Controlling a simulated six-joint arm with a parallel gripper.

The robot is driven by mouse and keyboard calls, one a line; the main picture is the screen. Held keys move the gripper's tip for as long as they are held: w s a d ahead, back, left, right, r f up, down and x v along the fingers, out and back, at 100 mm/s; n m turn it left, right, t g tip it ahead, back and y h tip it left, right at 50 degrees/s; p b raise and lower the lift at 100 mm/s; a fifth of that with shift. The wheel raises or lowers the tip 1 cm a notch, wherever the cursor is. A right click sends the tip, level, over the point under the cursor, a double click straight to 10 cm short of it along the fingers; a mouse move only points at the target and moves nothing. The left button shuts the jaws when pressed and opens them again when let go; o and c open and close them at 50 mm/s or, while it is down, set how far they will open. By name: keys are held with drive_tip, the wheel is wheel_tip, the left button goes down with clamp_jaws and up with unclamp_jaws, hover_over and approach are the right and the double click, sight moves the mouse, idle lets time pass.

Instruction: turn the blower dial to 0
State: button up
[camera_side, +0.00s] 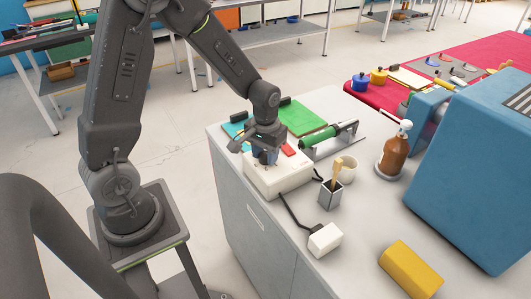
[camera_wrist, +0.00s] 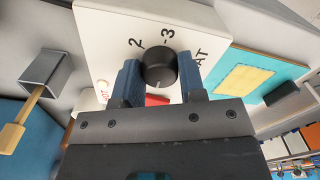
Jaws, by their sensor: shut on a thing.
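The blower box (camera_side: 284,180) is white and stands near the left edge of the grey worktop in the side view. Its white face (camera_wrist: 112,38) fills the middle of the wrist view. The round black dial (camera_wrist: 160,68) sits on that face, with the marks 2 and 3 above it and the letters AT at its right. A faint pale line shows on the lower part of the dial. My gripper (camera_wrist: 161,84) has its two blue fingers on either side of the dial, shut on it. In the side view my gripper (camera_side: 265,156) hides the dial.
A metal holder with a wooden-handled tool (camera_side: 331,194), a cream cup (camera_side: 346,169) and a green roller (camera_side: 320,137) stand close by on the right.

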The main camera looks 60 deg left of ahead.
sight(265, 154)
drive_tip(key=o, duration=0.9)
wheel_tip(265, 154, up, 14)
drive_tip(key=shift+f, duration=0.1)
drive_tip(key=s+d+r+m+t, duration=0.1)
drive_tip(key=s+d+r+t, duration=0.1)
drive_tip(key=s, duration=0.3)
drive_tip(key=s+d+r+m+t, duration=0.1)
drive_tip(key=s+d+r+m, duration=0.1)
drive_tip(key=s, duration=0.2)
drive_tip(key=s+d+r+m+t, duration=0.1)
drive_tip(key=s+d+r+t, duration=0.1)
drive_tip(key=s, duration=0.3)
drive_tip(key=shift+s+d+r+m+t, duration=0.3)
drive_tip(key=shift+s+d, duration=0.05)
drive_tip(key=shift+d, duration=0.25)
